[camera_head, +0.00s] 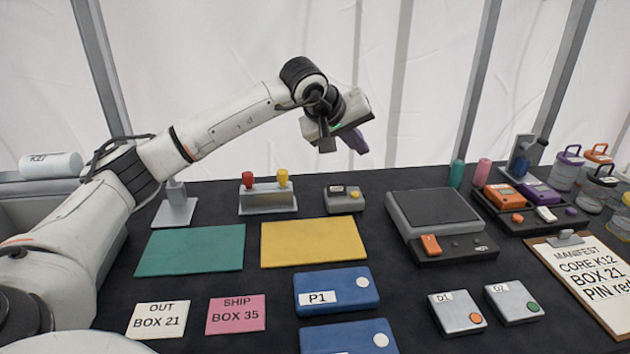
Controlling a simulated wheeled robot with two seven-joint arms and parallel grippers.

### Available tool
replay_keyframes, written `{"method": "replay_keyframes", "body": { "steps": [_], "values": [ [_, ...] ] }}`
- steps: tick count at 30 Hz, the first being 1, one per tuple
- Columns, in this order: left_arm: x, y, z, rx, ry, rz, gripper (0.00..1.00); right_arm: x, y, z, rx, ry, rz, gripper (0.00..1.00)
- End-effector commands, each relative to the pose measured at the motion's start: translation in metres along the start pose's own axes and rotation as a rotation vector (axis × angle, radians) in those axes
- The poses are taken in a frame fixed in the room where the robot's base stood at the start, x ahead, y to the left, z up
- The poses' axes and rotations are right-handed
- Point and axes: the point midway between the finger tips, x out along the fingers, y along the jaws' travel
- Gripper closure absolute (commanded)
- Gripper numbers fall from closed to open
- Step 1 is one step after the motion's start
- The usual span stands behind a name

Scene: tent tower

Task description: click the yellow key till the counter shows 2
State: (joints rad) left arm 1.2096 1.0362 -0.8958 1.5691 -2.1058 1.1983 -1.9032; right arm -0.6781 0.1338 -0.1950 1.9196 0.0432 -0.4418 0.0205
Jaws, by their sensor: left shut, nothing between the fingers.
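A small grey counter box (344,201) stands near the middle of the dark table, behind the yellow mat. The digits on the display are too small to read. My left gripper (357,143) hangs above and behind the counter box, clear of it, with its fingers pointing down and tilted. It is shut and empty. It does not touch the yellow key. My right gripper is not in view.
A stand with a red and a yellow knob (268,196) is left of the counter box. A grey scale-like device (434,220) is to its right. A yellow mat (314,243), green mat (190,250) and blue P1 box (345,290) lie in front. The air around the gripper looks free.

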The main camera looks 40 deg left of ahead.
Motion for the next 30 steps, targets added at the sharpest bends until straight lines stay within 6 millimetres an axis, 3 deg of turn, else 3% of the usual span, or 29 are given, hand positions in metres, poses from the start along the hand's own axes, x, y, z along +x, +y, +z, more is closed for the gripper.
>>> {"method": "replay_keyframes", "body": {
  "steps": [9,16,23,30],
  "values": [
    [-0.001,-0.002,-0.001,-0.003,0.002,-0.002,1.0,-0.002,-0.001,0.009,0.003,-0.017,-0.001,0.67],
    [-0.001,-0.004,-0.001,-0.004,0.003,-0.003,1.0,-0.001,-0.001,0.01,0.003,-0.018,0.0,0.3],
    [0.01,-0.012,0.007,-0.004,0.003,-0.003,1.0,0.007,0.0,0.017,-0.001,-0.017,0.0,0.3],
    [0.032,-0.029,0.024,-0.004,0.002,-0.004,1.0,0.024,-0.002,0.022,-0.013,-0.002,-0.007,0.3]
  ]
}}
